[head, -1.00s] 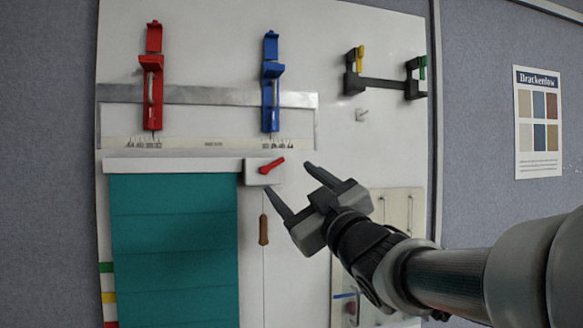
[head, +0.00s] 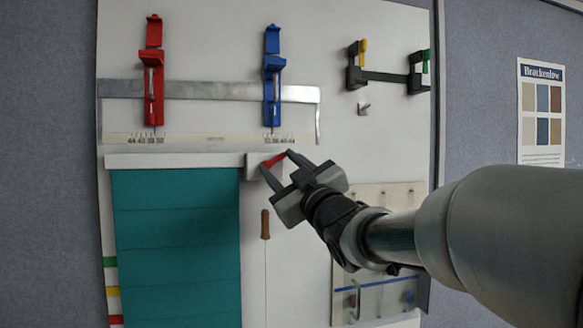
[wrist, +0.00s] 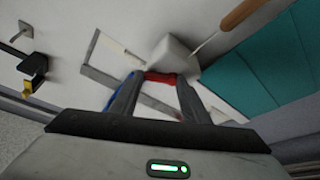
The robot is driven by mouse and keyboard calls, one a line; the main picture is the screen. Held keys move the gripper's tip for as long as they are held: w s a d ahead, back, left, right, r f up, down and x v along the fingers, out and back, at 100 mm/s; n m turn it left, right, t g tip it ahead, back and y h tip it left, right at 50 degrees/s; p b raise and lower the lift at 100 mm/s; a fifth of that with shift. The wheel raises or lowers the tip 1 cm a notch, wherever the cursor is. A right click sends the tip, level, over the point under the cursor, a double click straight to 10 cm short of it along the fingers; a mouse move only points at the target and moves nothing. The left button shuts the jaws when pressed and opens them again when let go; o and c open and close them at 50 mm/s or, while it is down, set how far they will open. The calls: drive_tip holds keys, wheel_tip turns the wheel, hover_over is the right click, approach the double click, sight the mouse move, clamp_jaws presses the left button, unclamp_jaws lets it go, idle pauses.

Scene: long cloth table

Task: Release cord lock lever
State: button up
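The red cord lock lever (head: 274,160) sits on a small white block (head: 252,166) at the right end of the teal blind's head rail. It also shows in the wrist view (wrist: 160,76), on its white block (wrist: 172,54). My gripper (head: 277,161) is at the lever, with one fingertip on each side of it. In the wrist view the fingers (wrist: 158,82) are apart, with the red lever lying across the gap between the tips. Whether the fingertips touch it I cannot tell. The fingers partly hide the lever and block in the head view.
The teal blind (head: 175,245) hangs left of my gripper. A cord with a brown wooden pull (head: 265,224) hangs just below it. Red (head: 152,80) and blue (head: 272,80) clamps stand above on a metal strip. A clear panel (head: 375,295) is mounted at lower right.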

drive_tip(key=f+m+b, duration=0.1)
drive_tip(key=b, duration=0.1)
drive_tip(key=shift+b, duration=0.3)
drive_tip(key=shift+m+t+h+b, duration=0.45)
drive_tip(key=shift+m+b, duration=0.25)
drive_tip(key=shift+b, duration=0.3)
drive_tip(key=shift+r+m, duration=0.15)
drive_tip(key=shift+m, duration=0.15)
drive_tip(key=shift+r, duration=0.1)
drive_tip(key=o, duration=1)
drive_tip(key=shift+o, duration=0.2)
drive_tip(key=shift+s, duration=0.1)
drive_tip(key=b+v, duration=0.3)
drive_tip(key=v, duration=1.4)
drive_tip(key=shift+s, duration=0.2)
